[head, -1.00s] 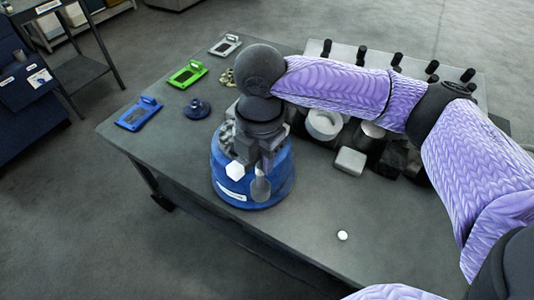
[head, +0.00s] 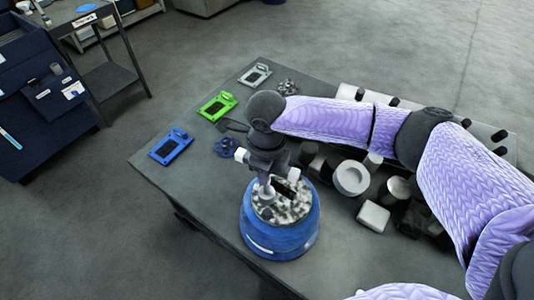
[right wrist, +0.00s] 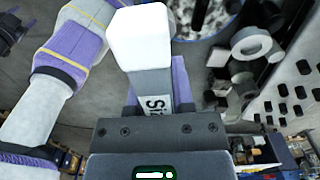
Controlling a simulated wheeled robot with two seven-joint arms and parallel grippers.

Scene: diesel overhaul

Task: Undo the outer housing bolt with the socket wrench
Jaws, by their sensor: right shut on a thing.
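A round blue housing (head: 262,243) stands on the table, its open top (head: 288,206) full of grey metal parts. My right gripper (head: 266,160) is above the housing's far left side, shut on the grey socket wrench (right wrist: 153,90). The wrench's white block-shaped end (head: 240,155) sticks out to the left. Part of its label shows in the right wrist view. A pale metal piece (head: 265,186) reaches down from the gripper to the housing's rim area; I cannot tell whether it touches. I cannot make out the outer bolt. My left gripper does not show clearly.
Blue (head: 171,147), green (head: 217,106) and grey (head: 255,75) frames lie along the table's left side. A dark blue round part (head: 227,147) lies near them. A white ring (head: 351,178), a pale block (head: 373,216) and dark parts crowd the right. The near left table area is clear.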

